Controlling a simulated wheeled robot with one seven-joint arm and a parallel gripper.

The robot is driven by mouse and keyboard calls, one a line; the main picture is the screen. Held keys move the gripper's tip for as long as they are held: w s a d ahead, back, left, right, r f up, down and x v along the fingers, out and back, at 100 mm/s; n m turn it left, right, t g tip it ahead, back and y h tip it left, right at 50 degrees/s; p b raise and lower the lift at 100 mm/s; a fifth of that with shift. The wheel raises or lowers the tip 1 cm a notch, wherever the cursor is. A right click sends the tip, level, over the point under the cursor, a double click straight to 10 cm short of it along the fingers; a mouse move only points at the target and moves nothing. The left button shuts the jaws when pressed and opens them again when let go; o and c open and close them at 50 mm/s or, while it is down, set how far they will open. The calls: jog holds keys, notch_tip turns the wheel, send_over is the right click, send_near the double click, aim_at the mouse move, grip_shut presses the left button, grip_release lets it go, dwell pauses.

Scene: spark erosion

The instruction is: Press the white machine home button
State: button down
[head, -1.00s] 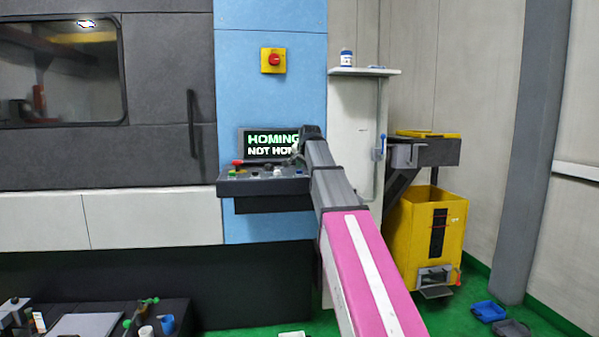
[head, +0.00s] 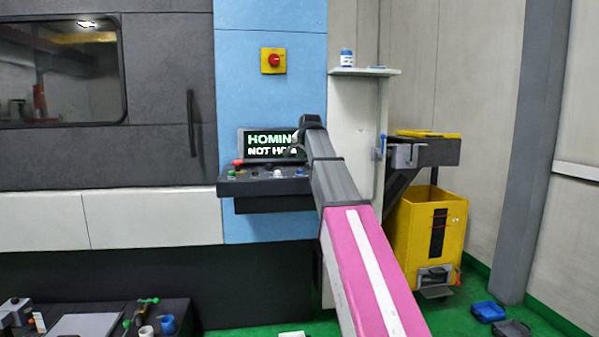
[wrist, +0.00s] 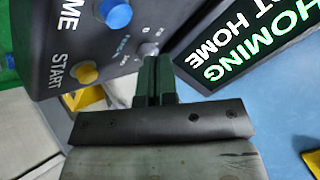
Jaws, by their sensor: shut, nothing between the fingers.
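The control panel (head: 245,186) juts from the blue machine front, with several coloured buttons along its top. A small white button (head: 278,174) is on it in the head view, left of a blue one (head: 299,171). My gripper (wrist: 151,64) is shut and empty in the wrist view, its tips close to a greyish knob (wrist: 148,48); contact cannot be told. In the wrist view a blue button (wrist: 115,13) and a yellow button (wrist: 84,73) also show. Part of a "HOME" label and "START" are readable. I cannot pick out the white button there.
The screen (head: 262,145) behind the panel reads "HOMING" and "NOT HOME", partly covered by my arm. A red switch on a yellow plate (head: 273,60) is above. A white shelf post (head: 350,120) and a yellow bin (head: 428,230) stand to the right.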

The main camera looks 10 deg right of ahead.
jog(key=shift+r, duration=1.2)
